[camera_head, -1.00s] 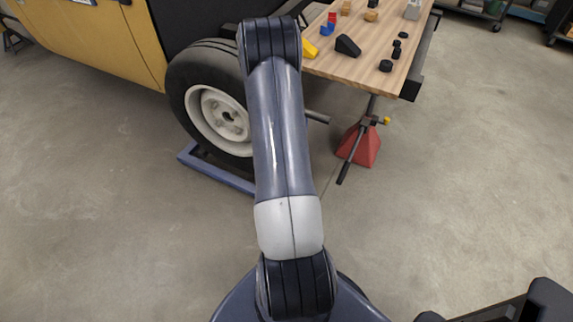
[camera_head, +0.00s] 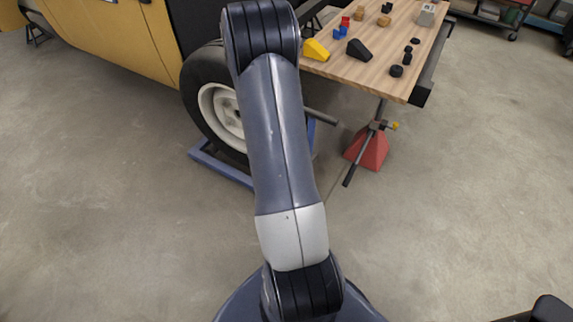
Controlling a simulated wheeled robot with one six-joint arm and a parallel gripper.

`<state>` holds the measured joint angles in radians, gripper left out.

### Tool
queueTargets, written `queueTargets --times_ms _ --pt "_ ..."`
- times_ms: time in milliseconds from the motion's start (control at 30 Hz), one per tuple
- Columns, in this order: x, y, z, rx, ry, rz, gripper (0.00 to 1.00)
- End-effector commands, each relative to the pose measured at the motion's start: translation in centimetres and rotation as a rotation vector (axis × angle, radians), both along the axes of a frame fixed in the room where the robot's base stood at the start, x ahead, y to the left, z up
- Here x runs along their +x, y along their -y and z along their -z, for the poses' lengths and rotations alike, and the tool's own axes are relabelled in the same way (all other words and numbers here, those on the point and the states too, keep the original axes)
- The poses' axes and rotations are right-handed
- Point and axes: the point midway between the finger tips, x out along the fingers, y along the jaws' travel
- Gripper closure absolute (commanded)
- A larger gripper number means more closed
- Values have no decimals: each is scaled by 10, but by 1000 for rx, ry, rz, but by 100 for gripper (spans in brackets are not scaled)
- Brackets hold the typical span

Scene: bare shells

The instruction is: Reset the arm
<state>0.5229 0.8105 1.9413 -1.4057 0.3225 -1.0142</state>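My arm (camera_head: 280,140) rises from its base at the bottom middle to a dark elbow joint (camera_head: 262,40) near the top. It is a grey-blue link with a white band low down. The part beyond the elbow does not show, and I cannot make out my gripper. A dark shape (camera_head: 548,309) is cut off at the bottom right corner, and I cannot tell what it is.
A wooden table (camera_head: 385,85) with small blocks, a yellow wedge (camera_head: 315,50) and a black wedge (camera_head: 359,49) stands at the upper right. A red jack stand (camera_head: 368,150) is below it. A yellow vehicle (camera_head: 110,40) with a wheel (camera_head: 213,108) is left. Floor in front is clear.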

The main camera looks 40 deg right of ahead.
Motion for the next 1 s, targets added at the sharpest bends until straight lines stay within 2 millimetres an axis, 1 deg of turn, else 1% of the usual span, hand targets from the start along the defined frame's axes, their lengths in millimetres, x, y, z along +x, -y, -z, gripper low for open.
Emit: queueTargets --times_ms 33,167,767,867,1000 --pt "0 -3 -8 -1 1 0 100" --pt "-2 -6 -13 0 0 1 100" --pt "-2 -6 -13 0 0 1 100" --pt "-1 -5 -10 1 0 1 100" --pt "0 0 4 1 -1 1 100"
